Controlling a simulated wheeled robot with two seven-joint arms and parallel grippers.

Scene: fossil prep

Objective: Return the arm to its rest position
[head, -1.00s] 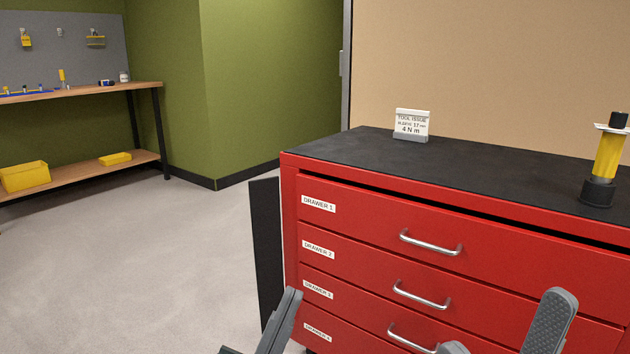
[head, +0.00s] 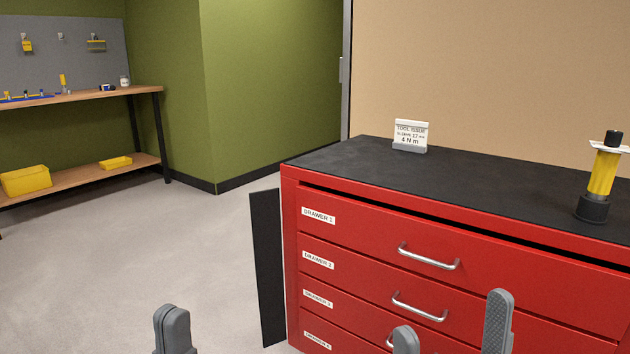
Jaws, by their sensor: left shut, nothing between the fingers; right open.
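My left gripper (head: 173,328) shows at the bottom edge, left of the red cabinet, over the grey floor. Its two grey fingers are together with nothing between them. My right gripper (head: 450,330) is at the bottom right in front of the cabinet's drawers. Its two fingers are apart and the space between them is empty. The rest of both arms is below the picture.
The red drawer cabinet (head: 375,235) fills the right side, its labelled drawers closed. On its black top stand a sign (head: 411,134) and a yellow-and-black tool (head: 603,176). A wooden workbench (head: 90,96) is far left. Open floor lies between.

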